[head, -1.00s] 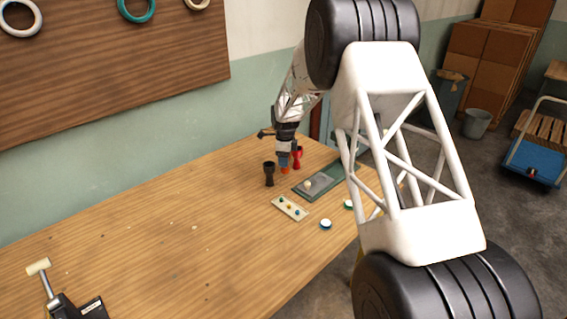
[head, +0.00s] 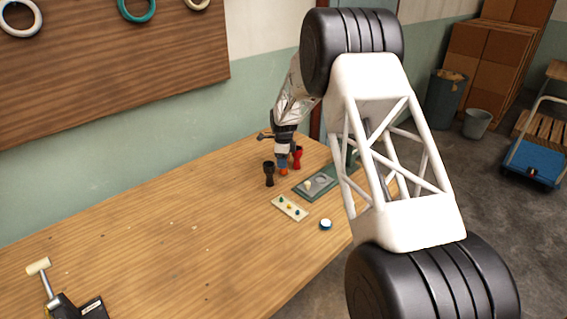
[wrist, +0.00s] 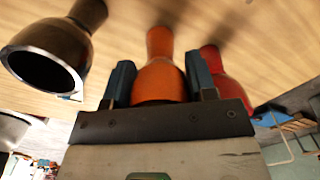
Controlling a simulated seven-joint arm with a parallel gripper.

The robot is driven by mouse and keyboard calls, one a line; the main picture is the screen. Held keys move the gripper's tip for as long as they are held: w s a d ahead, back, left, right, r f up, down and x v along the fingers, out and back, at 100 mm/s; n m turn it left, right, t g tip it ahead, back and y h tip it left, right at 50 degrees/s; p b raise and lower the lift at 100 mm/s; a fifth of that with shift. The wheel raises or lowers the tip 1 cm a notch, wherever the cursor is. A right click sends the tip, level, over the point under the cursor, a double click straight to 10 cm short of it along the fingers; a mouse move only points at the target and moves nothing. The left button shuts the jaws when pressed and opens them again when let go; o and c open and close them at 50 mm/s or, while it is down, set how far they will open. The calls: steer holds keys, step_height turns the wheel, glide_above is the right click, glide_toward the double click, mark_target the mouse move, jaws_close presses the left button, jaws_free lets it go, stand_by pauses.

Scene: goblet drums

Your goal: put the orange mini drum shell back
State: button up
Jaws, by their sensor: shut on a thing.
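The orange mini drum shell (wrist: 160,62) sits between the two fingers of my gripper (wrist: 160,80) in the wrist view. The gripper is shut on its wider end, and its narrow end points away toward the wooden table. In the head view the orange shell (head: 284,172) shows just below my gripper (head: 283,162), between a black shell (head: 269,174) on the left and a red shell (head: 298,158) on the right. I cannot tell whether the orange shell touches the table. The black shell (wrist: 45,55) and red shell (wrist: 225,78) flank it in the wrist view.
A green tray (head: 305,195) with a grey panel lies right of the shells, partly behind my arm. The table's left and middle (head: 170,230) are mostly clear.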

steer(key=shift+f, duration=0.55)
steer(key=shift+f, duration=0.15)
steer(key=o, duration=1)
steer(key=shift+c, duration=0.2)
step_height(320, 180, up, 12)
steer(key=shift+r, duration=0.1)
steer(key=shift+r, duration=0.1)
stand_by(0.5)
